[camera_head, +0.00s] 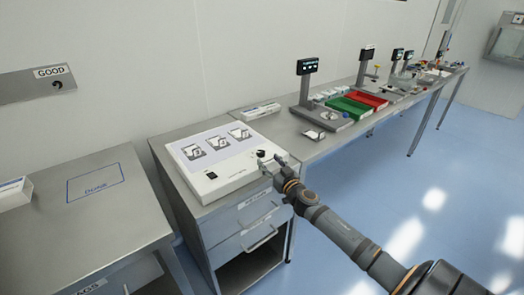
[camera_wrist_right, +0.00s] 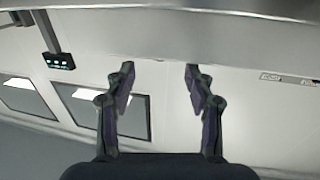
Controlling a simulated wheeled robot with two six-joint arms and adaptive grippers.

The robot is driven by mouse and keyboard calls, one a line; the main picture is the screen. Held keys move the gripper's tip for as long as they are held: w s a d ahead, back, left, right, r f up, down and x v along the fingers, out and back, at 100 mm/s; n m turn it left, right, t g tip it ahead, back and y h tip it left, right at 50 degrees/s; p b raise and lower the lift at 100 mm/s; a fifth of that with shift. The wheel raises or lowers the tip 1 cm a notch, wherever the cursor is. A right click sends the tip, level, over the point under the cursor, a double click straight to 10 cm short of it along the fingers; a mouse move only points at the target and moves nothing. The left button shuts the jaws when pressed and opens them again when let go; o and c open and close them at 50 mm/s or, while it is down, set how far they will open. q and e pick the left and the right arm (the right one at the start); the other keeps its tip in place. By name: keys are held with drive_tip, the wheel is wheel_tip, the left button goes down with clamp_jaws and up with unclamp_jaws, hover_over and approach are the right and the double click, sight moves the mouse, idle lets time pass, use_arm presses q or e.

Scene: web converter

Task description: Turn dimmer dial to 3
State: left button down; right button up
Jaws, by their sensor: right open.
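The dimmer dial (camera_head: 261,154) is a small black knob near the right front corner of a white light box (camera_head: 225,183) that stands on a grey cabinet. The setting of the dial is too small to read. My right gripper (camera_head: 269,163) is open at the front right edge of the box, with its fingertips close beside the dial. I cannot tell whether they touch it. In the right wrist view the two fingers (camera_wrist_right: 159,80) are apart with only a pale surface between them, and I cannot make out the dial there. My left gripper is not in view.
The light box top has several small pictured panels (camera_head: 219,142). A long bench to the right holds a scale (camera_head: 318,118), a green tray (camera_head: 350,107) and a red tray (camera_head: 371,100). A steel table (camera_head: 110,215) stands at left. The blue floor at right is open.

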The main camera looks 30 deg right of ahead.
sight(263, 154)
drive_tip(key=w, duration=0.2)
drive_tip(key=w+p, duration=0.1)
drive_tip(key=w, duration=0.1)
drive_tip(key=shift+w+d+r+p, duration=0.2)
drive_tip(key=shift+p, duration=0.1)
drive_tip(key=shift+w+f, duration=0.15)
drive_tip(key=shift+w, duration=0.45)
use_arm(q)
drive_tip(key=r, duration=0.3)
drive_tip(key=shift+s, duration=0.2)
